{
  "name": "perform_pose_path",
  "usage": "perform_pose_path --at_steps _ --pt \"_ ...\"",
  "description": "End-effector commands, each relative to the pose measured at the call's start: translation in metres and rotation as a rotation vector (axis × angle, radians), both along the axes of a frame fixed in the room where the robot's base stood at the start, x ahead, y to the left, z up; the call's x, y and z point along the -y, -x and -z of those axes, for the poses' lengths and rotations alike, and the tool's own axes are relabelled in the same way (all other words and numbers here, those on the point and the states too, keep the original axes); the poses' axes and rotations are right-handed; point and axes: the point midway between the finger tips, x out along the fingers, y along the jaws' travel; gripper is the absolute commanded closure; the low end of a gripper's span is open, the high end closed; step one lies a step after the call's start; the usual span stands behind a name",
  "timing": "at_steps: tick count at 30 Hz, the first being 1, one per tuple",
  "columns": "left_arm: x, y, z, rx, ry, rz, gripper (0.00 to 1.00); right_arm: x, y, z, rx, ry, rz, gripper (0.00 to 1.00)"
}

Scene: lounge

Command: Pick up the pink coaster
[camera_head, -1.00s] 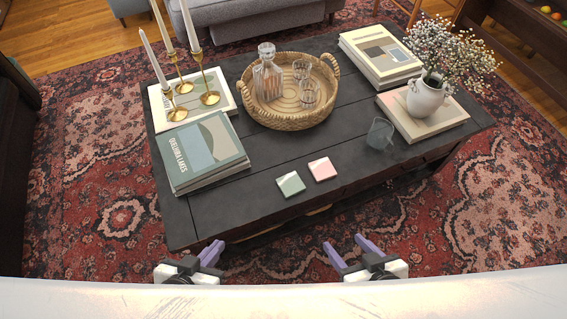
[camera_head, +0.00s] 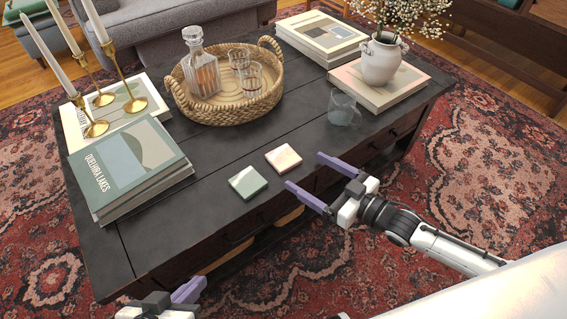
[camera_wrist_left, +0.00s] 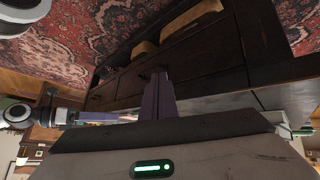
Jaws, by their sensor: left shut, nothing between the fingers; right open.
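The pink coaster (camera_head: 283,158) lies flat on the dark coffee table (camera_head: 225,222), near its front edge. A green coaster (camera_head: 248,182) lies just to its left. My right gripper (camera_head: 304,176) is open and empty, with its purple fingers spread toward the front edge beside the pink coaster; it does not hold it. My left gripper (camera_head: 188,291) is low in front of the table, at the bottom of the head view. In the left wrist view its purple fingers (camera_wrist_left: 158,98) are together with nothing between them, facing the table's drawer side.
A wicker tray (camera_head: 222,112) with a decanter and glasses stands behind the coasters. A single glass (camera_head: 342,108) stands to the right. Books (camera_head: 130,165) and brass candle holders (camera_head: 95,128) are at left. A white flower vase (camera_head: 380,60) stands on books at right.

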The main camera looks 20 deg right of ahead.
Motion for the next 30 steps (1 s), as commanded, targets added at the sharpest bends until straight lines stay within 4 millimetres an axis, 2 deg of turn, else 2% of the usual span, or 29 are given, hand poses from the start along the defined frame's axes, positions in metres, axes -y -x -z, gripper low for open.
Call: perform_pose_path --at_steps 10,16,25,26,30 --pt "0.007 -0.001 0.011 -0.032 -0.011 0.049 1.0 -0.019 -0.031 0.006 0.003 0.001 0.0 0.15" --pt "0.015 -0.005 0.0 0.008 0.041 0.044 1.0 -0.034 -0.054 0.009 0.001 0.001 0.001 0.15" --pt "0.017 -0.005 -0.004 0.014 0.053 0.043 1.0 -0.037 -0.058 0.008 -0.002 0.002 0.001 0.15" --pt "0.017 -0.005 -0.004 0.014 0.053 0.043 1.0 -0.037 -0.058 0.008 -0.002 0.002 0.001 0.19" --pt "0.017 -0.005 -0.004 0.014 0.052 0.043 1.0 -0.037 -0.058 0.008 -0.002 0.002 0.001 0.42"
